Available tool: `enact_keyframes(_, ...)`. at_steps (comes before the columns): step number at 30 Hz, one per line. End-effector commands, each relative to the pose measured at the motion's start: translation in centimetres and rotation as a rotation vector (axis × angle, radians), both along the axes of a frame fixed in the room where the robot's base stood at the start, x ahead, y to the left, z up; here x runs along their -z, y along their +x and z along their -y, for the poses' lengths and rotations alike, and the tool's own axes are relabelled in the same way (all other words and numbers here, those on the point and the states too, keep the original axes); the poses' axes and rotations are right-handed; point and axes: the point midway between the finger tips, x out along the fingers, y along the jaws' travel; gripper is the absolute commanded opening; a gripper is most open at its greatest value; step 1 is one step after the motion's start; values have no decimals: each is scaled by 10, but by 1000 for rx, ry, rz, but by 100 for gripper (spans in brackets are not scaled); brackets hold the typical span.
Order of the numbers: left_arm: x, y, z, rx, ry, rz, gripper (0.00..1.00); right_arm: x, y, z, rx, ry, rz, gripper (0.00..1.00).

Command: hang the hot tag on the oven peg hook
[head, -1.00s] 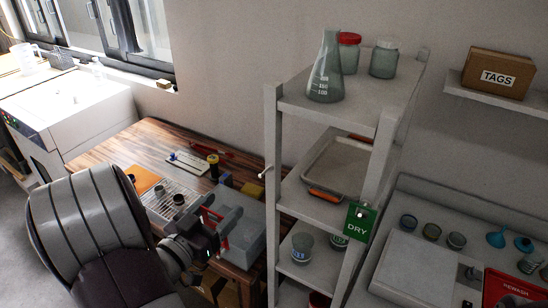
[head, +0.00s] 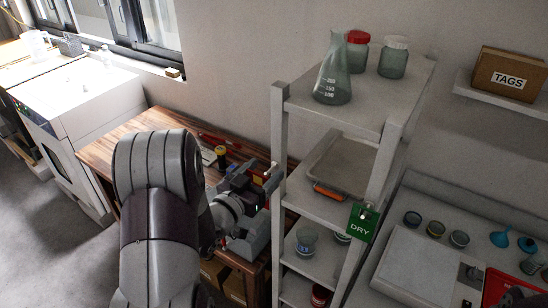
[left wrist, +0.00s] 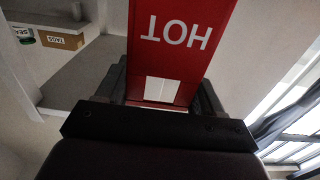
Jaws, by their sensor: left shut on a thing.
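The red tag marked HOT (left wrist: 178,40) fills the upper middle of the left wrist view, its lettering upside down there. My left gripper (head: 262,180) is shut on this tag and holds it in the air. In the head view, a bit of red shows at the jaws, close to the left post of the grey rack. A small pale peg (head: 271,169) sticks out from that post, right beside the gripper; I cannot tell whether they touch. The white oven-like box (head: 90,105) stands at the far left; no hook on it is clear. My right gripper is out of view.
The grey rack (head: 279,130) carries glassware and a tray (head: 338,168); a green DRY tag (head: 361,222) hangs on its right post. A wooden table (head: 145,122) lies behind my left arm. A TAGS box (head: 508,75) sits on a wall shelf.

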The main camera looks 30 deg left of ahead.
Motion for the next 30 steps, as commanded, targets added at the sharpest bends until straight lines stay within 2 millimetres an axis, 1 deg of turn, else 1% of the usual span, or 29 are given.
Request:
enact_keyframes(1,-2,8,2,3,-1,0,39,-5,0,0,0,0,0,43)
enact_keyframes(6,-1,25,2,1,-1,0,39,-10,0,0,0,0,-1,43)
enact_keyframes(11,-3,56,5,3,-1,1,39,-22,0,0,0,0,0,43)
enact_keyframes(12,3,54,5,0,-4,-5,39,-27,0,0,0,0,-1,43)
enact_keyframes(15,11,54,4,-1,-1,0,39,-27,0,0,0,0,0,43)
enact_keyframes(21,12,53,4,-1,0,1,39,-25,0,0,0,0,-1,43)
enact_keyframes(28,20,53,4,0,0,1,39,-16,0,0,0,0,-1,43)
enact_keyframes(29,20,53,4,0,0,1,70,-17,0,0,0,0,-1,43)
enact_keyframes(30,18,53,4,0,0,1,83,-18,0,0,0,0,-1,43)
